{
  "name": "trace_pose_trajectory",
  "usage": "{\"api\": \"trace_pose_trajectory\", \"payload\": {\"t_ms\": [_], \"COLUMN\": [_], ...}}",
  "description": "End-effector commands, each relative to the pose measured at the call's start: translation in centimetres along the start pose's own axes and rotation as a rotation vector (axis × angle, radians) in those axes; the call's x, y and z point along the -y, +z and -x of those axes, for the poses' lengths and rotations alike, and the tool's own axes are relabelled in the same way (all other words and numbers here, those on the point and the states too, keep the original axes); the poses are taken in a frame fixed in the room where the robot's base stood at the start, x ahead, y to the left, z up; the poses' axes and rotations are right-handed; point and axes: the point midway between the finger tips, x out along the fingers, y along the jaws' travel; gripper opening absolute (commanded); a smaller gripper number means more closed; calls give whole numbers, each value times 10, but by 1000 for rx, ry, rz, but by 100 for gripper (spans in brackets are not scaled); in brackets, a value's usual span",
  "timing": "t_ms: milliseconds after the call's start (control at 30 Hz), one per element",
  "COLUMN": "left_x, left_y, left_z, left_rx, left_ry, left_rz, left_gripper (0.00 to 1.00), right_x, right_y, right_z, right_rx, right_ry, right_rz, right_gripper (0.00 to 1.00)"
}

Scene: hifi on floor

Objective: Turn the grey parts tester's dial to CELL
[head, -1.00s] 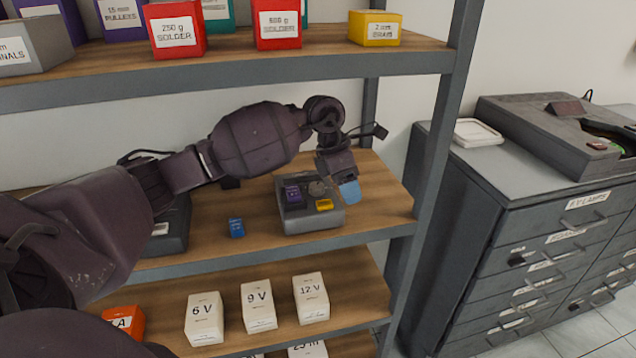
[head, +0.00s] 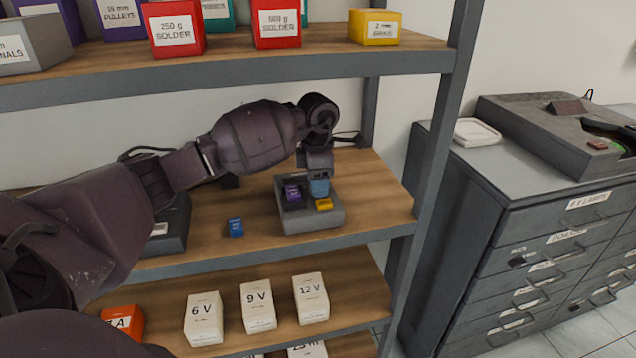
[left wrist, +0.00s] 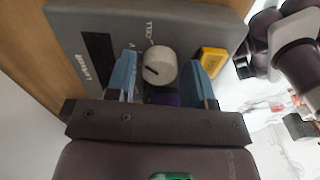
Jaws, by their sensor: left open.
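The grey parts tester (head: 312,217) sits on the middle wooden shelf; its face also shows in the left wrist view (left wrist: 205,22). Its round light-grey dial (left wrist: 159,65) has a dark pointer line and stands near the printed word CELL. My left gripper (head: 319,188) is over the tester, pointing down. Its blue fingers (left wrist: 162,78) are open, one on each side of the dial, with gaps visible. The gripper hides the dial in the head view. My right gripper is not in view.
A purple block (head: 292,194) and a yellow block (head: 324,204) sit on the tester. A small blue block (head: 235,227) lies left of it on the shelf. The upper shelf (head: 250,70) and right-hand post (head: 440,150) bound the space.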

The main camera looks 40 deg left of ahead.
Motion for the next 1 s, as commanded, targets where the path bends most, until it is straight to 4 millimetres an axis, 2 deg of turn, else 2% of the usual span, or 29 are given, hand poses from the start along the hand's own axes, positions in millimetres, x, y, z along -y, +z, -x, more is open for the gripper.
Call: {"api": "trace_pose_trajectory", "payload": {"t_ms": [333,567,833,1000], "left_x": [0,0,0,0], "left_y": [0,0,0,0], "left_z": [-4,-4,-5,-6], "left_rx": [1,1,-2,-3], "left_ry": [0,0,0,-1], "left_rz": [0,0,-33,-119], "left_gripper": [48,15,14,14], "right_x": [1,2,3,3], "right_y": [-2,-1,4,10], "right_z": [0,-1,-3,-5], "right_rx": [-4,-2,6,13], "right_ry": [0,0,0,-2], "right_rz": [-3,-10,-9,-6], "right_gripper": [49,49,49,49]}}
